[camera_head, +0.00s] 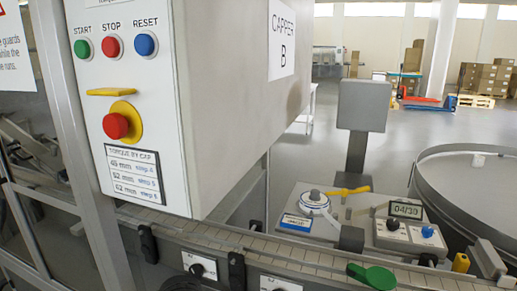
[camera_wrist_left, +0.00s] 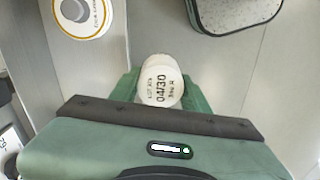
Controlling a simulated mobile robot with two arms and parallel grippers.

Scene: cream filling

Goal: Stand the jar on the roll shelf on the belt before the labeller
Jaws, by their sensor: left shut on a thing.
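In the left wrist view a small white jar (camera_wrist_left: 161,80), seen from its end, carries dark print reading 04/30. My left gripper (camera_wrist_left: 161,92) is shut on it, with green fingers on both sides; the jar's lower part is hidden. The pale slatted belt (camera_head: 290,258) runs along the bottom of the head view. A machine with a 04/30 display (camera_head: 405,211), perhaps the labeller, stands behind it. Neither gripper shows in the head view. My right gripper is in no view. I cannot tell which surface is the roll shelf.
A white disc with an orange ring (camera_wrist_left: 82,16) and a grey speckled pad (camera_wrist_left: 238,10) lie near the jar. The capper box (camera_head: 235,90) overhangs the belt. A round table (camera_head: 470,190) stands right.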

